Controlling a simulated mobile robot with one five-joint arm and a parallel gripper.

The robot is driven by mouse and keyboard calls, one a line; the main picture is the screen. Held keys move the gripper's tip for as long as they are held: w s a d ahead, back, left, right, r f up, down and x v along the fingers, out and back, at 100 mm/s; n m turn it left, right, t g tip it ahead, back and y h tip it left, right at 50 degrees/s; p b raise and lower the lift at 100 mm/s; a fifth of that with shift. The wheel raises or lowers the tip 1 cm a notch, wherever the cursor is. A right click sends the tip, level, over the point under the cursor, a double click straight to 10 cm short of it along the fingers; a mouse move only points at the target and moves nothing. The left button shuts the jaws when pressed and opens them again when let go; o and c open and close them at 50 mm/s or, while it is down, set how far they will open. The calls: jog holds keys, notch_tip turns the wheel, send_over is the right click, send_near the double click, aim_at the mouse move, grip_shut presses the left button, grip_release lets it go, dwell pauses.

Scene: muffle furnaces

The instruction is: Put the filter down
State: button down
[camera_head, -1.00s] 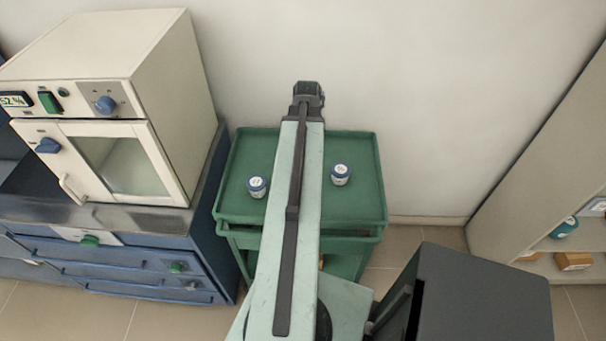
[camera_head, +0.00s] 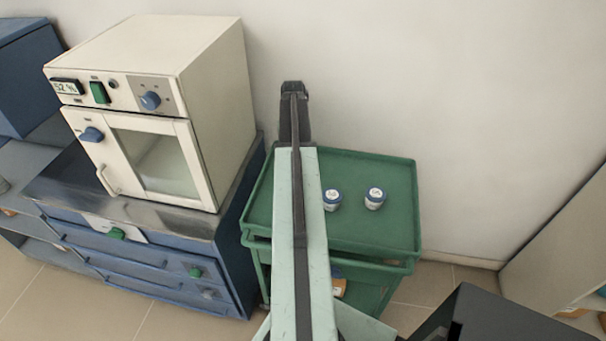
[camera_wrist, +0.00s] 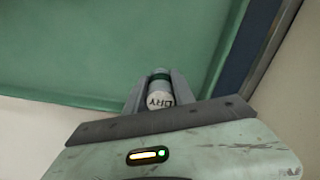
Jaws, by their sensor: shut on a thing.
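My gripper (camera_wrist: 160,78) is shut on a small cylinder, the filter (camera_wrist: 159,97), in the wrist view. It is white with a dark green band and the letters DRY on its near face. It sits between the two grey fingers, over the green tray surface near its rim. In the head view my gripper (camera_head: 293,90) is at the far end of my arm, over or beyond the back left of the green cart (camera_head: 385,236). The filter is hidden there. I cannot tell its height above the tray.
Two small blue-lidded jars, one left (camera_head: 332,200) and one right (camera_head: 375,198), stand on the cart right of my arm. The arm hides part of the tray. A cream furnace (camera_head: 215,85) on a blue cabinet (camera_head: 225,265) stands left. The tray's right side looks clear.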

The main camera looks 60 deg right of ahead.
jog(key=shift+f+b, duration=2)
jog(key=shift+f, duration=0.7)
jog(key=c, duration=1.1)
grip_release()
jog(key=shift+r, duration=0.1)
jog(key=shift+o, duration=0.2)
notch_tip(320, 180, up, 13)
jog(key=p, duration=1.2)
jog(key=shift+f+p, duration=0.2)
jog(key=shift+p, duration=0.2)
jog(key=shift+f, duration=0.15)
